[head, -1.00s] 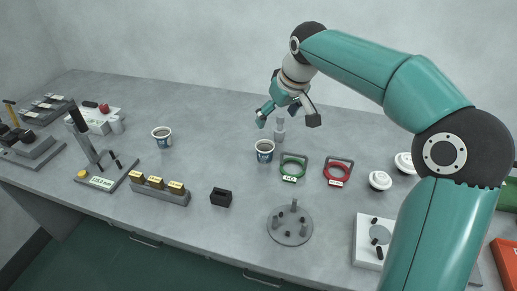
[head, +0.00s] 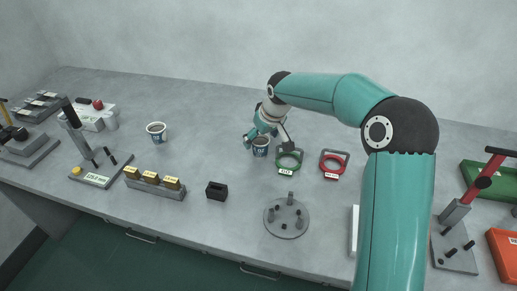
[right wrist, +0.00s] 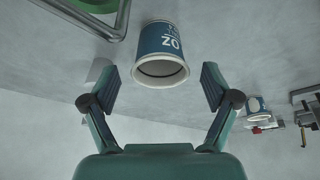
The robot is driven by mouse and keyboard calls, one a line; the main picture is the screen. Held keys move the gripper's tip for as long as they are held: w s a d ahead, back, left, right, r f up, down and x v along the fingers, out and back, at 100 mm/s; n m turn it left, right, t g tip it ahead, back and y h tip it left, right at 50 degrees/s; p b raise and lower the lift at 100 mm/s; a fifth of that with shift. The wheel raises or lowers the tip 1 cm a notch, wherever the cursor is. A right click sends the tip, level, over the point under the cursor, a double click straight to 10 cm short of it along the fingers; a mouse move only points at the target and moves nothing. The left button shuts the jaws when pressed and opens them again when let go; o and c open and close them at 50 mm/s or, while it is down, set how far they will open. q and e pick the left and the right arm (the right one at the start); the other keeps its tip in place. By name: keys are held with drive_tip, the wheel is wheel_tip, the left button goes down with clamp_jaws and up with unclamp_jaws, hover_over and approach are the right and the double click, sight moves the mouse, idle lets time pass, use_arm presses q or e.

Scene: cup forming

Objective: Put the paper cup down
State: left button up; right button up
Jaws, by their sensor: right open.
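A paper cup (head: 261,149) with a blue and white print stands on the grey table, left of the green ring. My right gripper (head: 267,143) is low at this cup, with its fingers spread on either side. In the right wrist view the cup (right wrist: 161,48) shows between and just beyond the open fingers (right wrist: 160,82), with a gap on both sides. A second, similar cup (head: 156,132) stands upright farther left; what looks like it also shows small in the right wrist view (right wrist: 256,106). My left gripper is not in view.
A green ring holder (head: 289,161) and a red ring holder (head: 334,164) lie right of the near cup. The table between the two cups is clear.

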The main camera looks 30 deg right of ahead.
drive_tip(key=shift+w+f, duration=0.35)
drive_tip(key=shift+f, duration=0.3)
drive_tip(key=c, duration=1)
